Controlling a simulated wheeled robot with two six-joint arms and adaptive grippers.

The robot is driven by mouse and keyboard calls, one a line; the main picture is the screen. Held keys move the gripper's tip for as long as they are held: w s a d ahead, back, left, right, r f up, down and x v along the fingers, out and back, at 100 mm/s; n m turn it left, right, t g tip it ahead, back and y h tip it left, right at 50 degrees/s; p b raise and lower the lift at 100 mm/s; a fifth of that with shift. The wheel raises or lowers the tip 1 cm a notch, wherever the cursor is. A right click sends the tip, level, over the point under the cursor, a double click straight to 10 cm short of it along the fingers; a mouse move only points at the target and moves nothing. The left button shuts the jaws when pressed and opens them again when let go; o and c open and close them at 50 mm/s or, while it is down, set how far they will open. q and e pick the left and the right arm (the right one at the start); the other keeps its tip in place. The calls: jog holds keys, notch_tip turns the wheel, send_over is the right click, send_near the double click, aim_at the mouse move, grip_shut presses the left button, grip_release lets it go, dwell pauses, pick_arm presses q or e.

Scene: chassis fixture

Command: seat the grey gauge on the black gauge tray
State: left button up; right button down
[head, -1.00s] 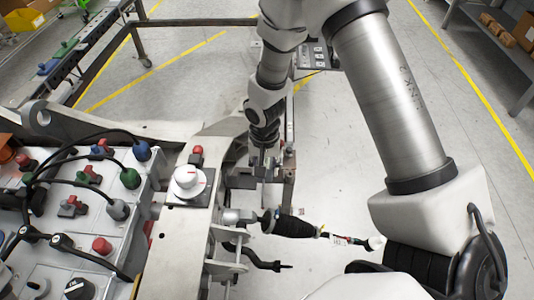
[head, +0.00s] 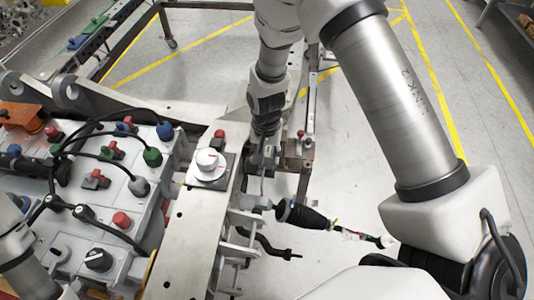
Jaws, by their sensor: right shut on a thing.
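The dial sits on a square plate with dark edges (head: 229,168) on the rail; I cannot tell whether this plate is the black gauge tray. The held thing looks apart from the plate. Part of my left arm shows at the lower left; its gripper is out of view.
A white battery-like block (head: 75,225) with black cables and coloured caps fills the left. A black shock absorber (head: 305,216) extends right from the rail (head: 180,255). A stand with a brown block (head: 300,150) is right of the gripper. Open floor lies beyond.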

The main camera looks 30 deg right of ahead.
jog(key=shift+p, duration=0.7)
dwell(0.6)
jog(key=shift+f, duration=0.1)
jog(key=shift+f+b, duration=0.8)
jog(key=shift+f, duration=0.45)
jog(key=c, duration=0.5)
grip_release()
jog(key=shift+a, duration=0.1)
jog(key=shift+r, duration=0.15)
notch_tip(320, 180, up, 7)
jog(key=p, duration=0.6)
